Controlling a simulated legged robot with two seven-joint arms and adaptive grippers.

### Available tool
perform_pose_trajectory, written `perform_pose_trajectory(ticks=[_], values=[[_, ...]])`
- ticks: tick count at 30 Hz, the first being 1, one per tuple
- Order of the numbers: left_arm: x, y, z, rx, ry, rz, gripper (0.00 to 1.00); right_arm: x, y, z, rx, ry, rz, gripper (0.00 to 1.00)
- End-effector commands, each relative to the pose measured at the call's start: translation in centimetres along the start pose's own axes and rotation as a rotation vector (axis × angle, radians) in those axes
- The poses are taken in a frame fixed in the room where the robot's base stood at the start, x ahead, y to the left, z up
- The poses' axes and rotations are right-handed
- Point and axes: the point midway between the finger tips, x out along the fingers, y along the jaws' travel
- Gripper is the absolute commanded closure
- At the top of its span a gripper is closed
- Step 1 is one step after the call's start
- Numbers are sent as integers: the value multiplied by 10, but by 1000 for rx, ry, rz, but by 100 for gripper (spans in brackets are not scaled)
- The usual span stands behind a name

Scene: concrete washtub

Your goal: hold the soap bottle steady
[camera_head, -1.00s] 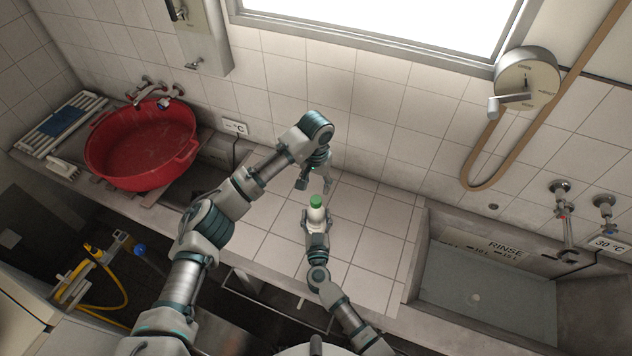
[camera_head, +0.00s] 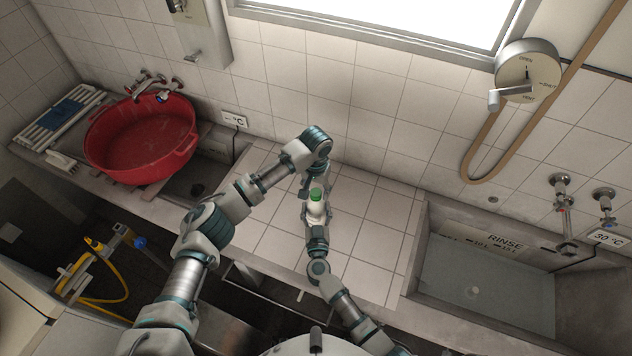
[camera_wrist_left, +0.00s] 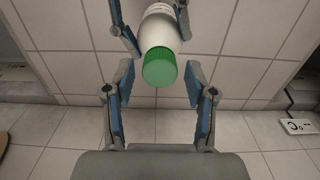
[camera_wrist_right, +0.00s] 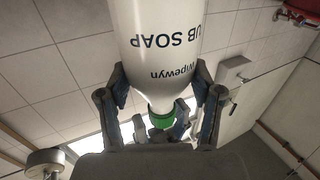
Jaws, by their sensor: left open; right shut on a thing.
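The soap bottle is white with a green cap; in the head view it (camera_head: 315,208) is over the tiled counter. In the right wrist view the bottle (camera_wrist_right: 165,45) shows the words "UB SOAP" and "Wipewyn". My right gripper (camera_wrist_right: 160,100) is shut on the bottle, a finger on each side. In the left wrist view the green cap (camera_wrist_left: 160,68) lies just beyond and between the fingertips of my left gripper (camera_wrist_left: 152,75), which is open. In the head view my left gripper (camera_head: 312,182) is close to the cap and partly hidden by its own wrist.
A red basin (camera_head: 140,145) stands at the left under taps. A sunken rinse sink (camera_head: 485,280) is at the right, with taps (camera_head: 565,215) above it. The tiled counter (camera_head: 375,225) between them is clear around the arms. The wall rises behind.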

Motion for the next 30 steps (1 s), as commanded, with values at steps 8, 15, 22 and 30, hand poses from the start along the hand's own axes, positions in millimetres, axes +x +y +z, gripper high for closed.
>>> perform_pose_trajectory(ticks=[8,15,22,30], values=[[8,0,0,0,0,0,44,0,0,0,0,-1,0,100],[8,0,0,0,0,0,72,0,0,0,0,-1,0,100],[8,0,0,5,0,-1,100,0,0,0,0,-1,0,100],[8,0,0,5,0,-1,36,0,0,0,0,-1,0,100]])
